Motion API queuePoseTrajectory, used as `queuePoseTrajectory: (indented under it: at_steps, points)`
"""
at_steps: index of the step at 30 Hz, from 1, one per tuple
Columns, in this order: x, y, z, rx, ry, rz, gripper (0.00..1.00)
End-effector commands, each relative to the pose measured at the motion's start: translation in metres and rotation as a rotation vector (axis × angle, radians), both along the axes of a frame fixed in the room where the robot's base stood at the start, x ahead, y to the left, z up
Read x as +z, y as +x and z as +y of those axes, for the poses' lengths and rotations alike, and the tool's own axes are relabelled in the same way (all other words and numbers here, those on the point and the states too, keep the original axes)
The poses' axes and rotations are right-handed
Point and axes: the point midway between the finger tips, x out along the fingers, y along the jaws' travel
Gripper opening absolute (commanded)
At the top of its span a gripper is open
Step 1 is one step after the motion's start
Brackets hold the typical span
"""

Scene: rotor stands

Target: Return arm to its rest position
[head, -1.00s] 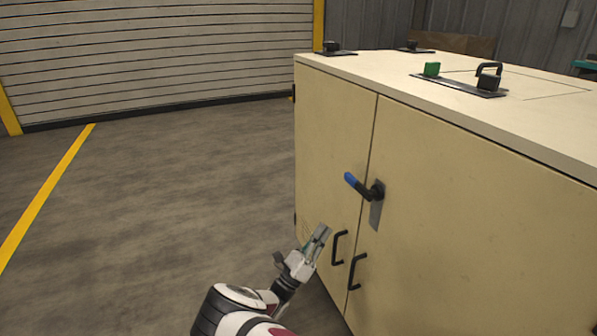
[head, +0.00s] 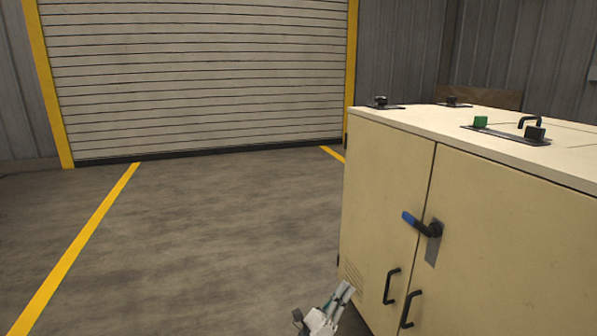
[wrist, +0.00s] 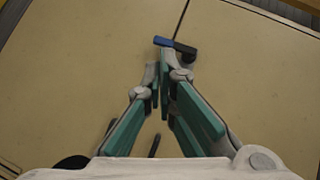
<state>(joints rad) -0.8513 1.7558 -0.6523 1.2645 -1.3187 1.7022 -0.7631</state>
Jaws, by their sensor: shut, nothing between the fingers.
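My gripper (head: 342,296) shows at the bottom of the head view, low in front of the cream cabinet (head: 385,190), left of its black door handles. It is shut and empty. In the wrist view my gripper (wrist: 163,75) has its teal-lined fingers together at the tips, pointing toward the cabinet doors (wrist: 90,60). The latch lever with a blue grip (head: 421,223) sits tilted on the seam between the two doors; it also shows just beyond the fingertips in the wrist view (wrist: 176,45). I cannot tell the exact gap between fingers and cabinet. Most of my arm is out of view.
Two black door handles (head: 391,286) stick out from the cabinet front. Green and black fittings (head: 505,130) stand on the cabinet top. Open concrete floor (head: 210,230) with yellow lines (head: 80,245) lies to the left, before a roller shutter (head: 200,75).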

Motion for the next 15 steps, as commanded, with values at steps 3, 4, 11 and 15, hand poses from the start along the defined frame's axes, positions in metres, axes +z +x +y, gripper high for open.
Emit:
queuePoseTrajectory:
  at_steps: [3, 4, 11, 15]
  points:
    - [0.009, 0.000, -0.008, -0.027, 0.032, -0.016, 0.00]
    - [0.011, -0.001, -0.010, -0.033, 0.041, -0.019, 0.00]
    - [0.030, -0.004, -0.027, -0.092, 0.116, -0.053, 0.00]
    - [0.047, -0.008, -0.042, -0.143, 0.184, -0.087, 0.00]
